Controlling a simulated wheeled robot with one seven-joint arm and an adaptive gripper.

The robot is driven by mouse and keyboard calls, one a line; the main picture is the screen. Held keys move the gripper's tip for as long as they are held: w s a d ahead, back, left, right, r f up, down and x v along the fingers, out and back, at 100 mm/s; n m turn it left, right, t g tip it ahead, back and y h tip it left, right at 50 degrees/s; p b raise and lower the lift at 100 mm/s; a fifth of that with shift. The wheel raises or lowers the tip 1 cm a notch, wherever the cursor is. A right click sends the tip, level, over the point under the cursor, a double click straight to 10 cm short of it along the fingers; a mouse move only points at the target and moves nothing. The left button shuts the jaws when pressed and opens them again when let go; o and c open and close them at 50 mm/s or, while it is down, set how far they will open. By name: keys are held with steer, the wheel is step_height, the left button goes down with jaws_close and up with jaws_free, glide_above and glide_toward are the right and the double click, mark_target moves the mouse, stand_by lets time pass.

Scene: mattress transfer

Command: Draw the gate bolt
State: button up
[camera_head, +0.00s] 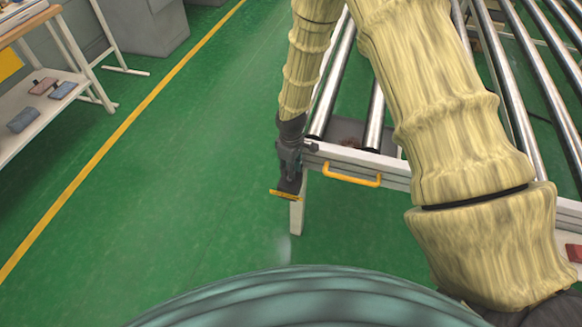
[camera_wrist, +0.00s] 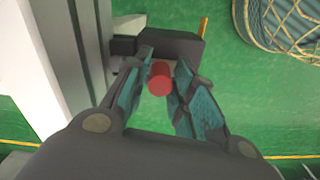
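The bolt's red knob (camera_wrist: 160,79) shows in the wrist view as a short red cylinder in front of a dark grey block (camera_wrist: 172,46). My gripper (camera_wrist: 163,68) has one teal-padded finger on each side of the knob, close against it, and looks shut on it. In the head view my gripper (camera_head: 289,165) points down at the near left corner of the roller conveyor (camera_head: 335,152). The knob is hidden there. A small yellow-edged piece (camera_head: 286,194) shows just below the gripper.
A yellow handle (camera_head: 352,174) is on the conveyor's near rail, right of my gripper. A white bench (camera_head: 35,128) with small items stands at the left. Green floor (camera_head: 180,180) with a yellow line is clear between them. A netted blue-grey roll (camera_wrist: 290,25) shows in the wrist view.

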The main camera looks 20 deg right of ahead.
jaws_close()
